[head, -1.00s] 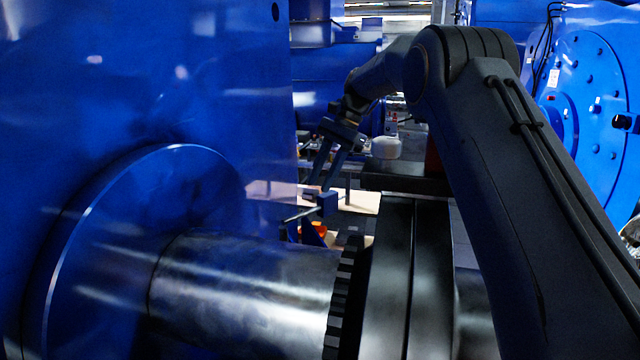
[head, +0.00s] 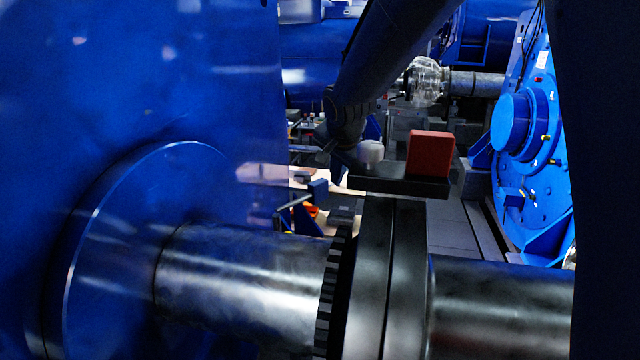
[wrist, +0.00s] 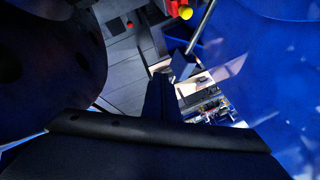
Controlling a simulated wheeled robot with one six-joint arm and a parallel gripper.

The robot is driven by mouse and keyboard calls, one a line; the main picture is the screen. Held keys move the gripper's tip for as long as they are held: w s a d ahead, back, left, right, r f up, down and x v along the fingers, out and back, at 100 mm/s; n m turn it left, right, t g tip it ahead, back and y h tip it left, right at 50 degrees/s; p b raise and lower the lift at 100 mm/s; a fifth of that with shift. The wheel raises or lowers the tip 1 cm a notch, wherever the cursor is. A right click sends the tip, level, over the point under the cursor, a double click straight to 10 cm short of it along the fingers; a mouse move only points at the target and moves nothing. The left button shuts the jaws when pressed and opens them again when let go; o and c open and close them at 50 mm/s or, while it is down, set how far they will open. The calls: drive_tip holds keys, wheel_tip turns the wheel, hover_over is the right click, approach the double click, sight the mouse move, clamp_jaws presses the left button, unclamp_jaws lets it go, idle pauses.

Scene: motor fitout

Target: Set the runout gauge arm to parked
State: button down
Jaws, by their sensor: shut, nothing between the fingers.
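The runout gauge arm appears to be the thin silver rod (head: 294,202) with a blue block (head: 318,188) at its end, beside the large shaft and left of the dark flange. In the wrist view the rod (wrist: 203,27) runs up from the blue block (wrist: 184,65), just beyond the fingertips. My gripper (wrist: 160,84) is shut and empty, its fingers pointing toward the block. I cannot tell whether they touch it. In the head view my gripper is dark and partly lost against the background, above the block.
The toothed coupling flange (head: 385,280) and steel shaft (head: 240,285) fill the front. A blue housing wall (head: 130,90) stands close at left. A red block (head: 430,155) sits on a dark ledge (head: 400,182) right of my gripper. A red and yellow part (wrist: 182,10) shows near the rod.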

drive_tip(key=s, duration=0.2)
drive_tip(key=p, duration=0.1)
approach(318, 196)
drive_tip(key=s+d+f, duration=0.1)
drive_tip(key=d+f, duration=0.2)
drive_tip(key=f, duration=0.1)
drive_tip(key=shift+n+t, duration=0.3)
drive_tip(key=shift+w+a+f+p, duration=0.1)
drive_tip(key=shift+w+a+p, duration=1.35)
drive_tip(key=shift+w, duration=0.15)
drive_tip(key=shift+w+b, duration=0.1)
drive_tip(key=shift+b, duration=0.2)
